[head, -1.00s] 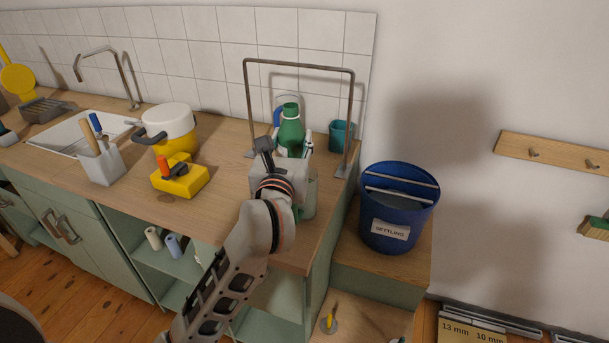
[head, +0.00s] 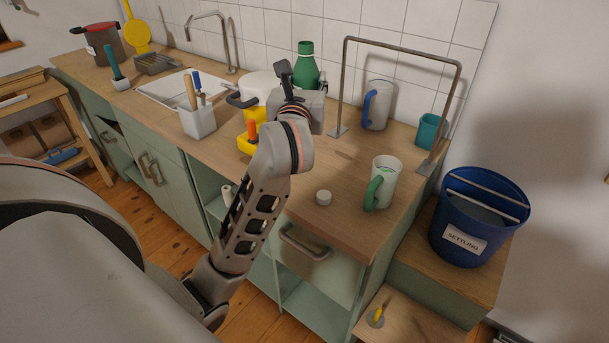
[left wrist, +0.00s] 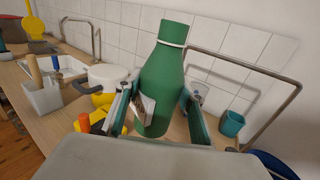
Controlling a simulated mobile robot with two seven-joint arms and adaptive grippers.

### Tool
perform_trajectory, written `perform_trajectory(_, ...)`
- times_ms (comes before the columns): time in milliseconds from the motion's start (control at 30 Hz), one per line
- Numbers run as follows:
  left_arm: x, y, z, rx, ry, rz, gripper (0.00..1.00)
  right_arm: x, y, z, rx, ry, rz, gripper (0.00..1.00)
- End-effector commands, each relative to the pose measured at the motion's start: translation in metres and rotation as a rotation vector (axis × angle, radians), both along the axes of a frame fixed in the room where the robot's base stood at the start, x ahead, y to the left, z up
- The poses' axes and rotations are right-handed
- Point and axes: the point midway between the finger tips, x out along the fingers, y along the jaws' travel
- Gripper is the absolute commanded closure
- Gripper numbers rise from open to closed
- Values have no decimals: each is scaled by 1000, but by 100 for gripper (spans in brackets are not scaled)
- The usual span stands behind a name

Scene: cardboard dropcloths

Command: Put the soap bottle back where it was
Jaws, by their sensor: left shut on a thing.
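The soap bottle is a green bottle (head: 306,66) with a white ring at its neck. In the head view it stands upright behind my left gripper (head: 303,100), its lower part hidden. In the left wrist view the bottle (left wrist: 162,82) is between the two fingers of the left gripper (left wrist: 158,105), which are shut on it. Whether its base touches the counter (head: 330,165) is hidden. My right gripper is not in view.
A white and yellow pot (head: 259,88) and a yellow block (head: 247,145) are close on the left. The tool holder (head: 198,121) is farther left.

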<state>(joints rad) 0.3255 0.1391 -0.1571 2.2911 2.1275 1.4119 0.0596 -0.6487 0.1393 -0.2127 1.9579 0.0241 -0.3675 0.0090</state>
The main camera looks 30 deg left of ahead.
Motion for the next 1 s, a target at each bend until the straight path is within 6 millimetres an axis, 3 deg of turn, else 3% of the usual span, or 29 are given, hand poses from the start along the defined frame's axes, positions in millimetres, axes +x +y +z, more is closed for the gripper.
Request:
perform_trajectory(167,-2,4,-21,1,6,8,92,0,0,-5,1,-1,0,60)
perform_trajectory(700,-1,4,-134,-1,6,8,92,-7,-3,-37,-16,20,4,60)
perform_trajectory(1000,-1,4,-156,-1,0,7,92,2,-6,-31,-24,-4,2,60)
